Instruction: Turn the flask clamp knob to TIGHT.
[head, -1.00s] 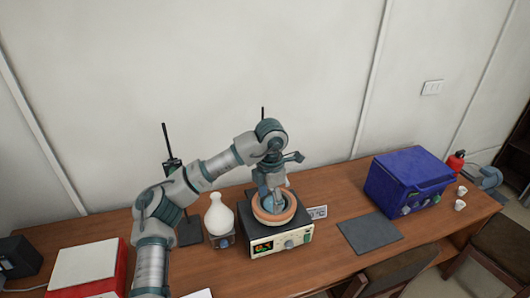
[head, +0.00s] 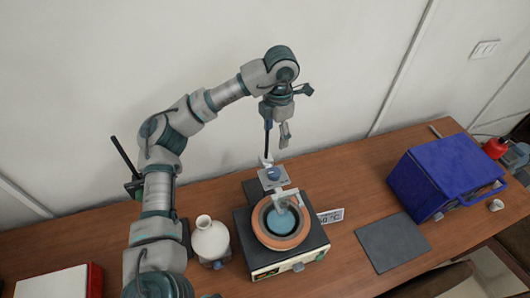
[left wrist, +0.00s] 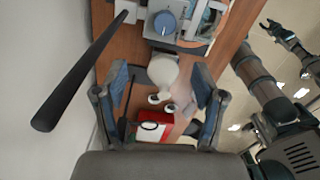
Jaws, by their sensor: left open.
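The flask clamp knob (head: 273,174) is a blue round knob on a pale clamp plate, on a dark upright rod behind the heating bath (head: 262,238). It also shows near the top of the left wrist view (left wrist: 164,22). The marks around it are too small to read. My left gripper (head: 284,138) is above the clamp, apart from the knob. In the left wrist view its two fingers (left wrist: 158,105) are spread with nothing between them. The clamp's arm (head: 287,195) reaches over the bath, which has a terracotta ring and blue contents.
A white round flask (head: 210,240) stands left of the bath. A blue furnace (head: 445,178) and a dark mat (head: 393,242) are to the right. A red and white box (head: 60,282) is at the left. Another dark rod (head: 126,163) stands behind my left arm.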

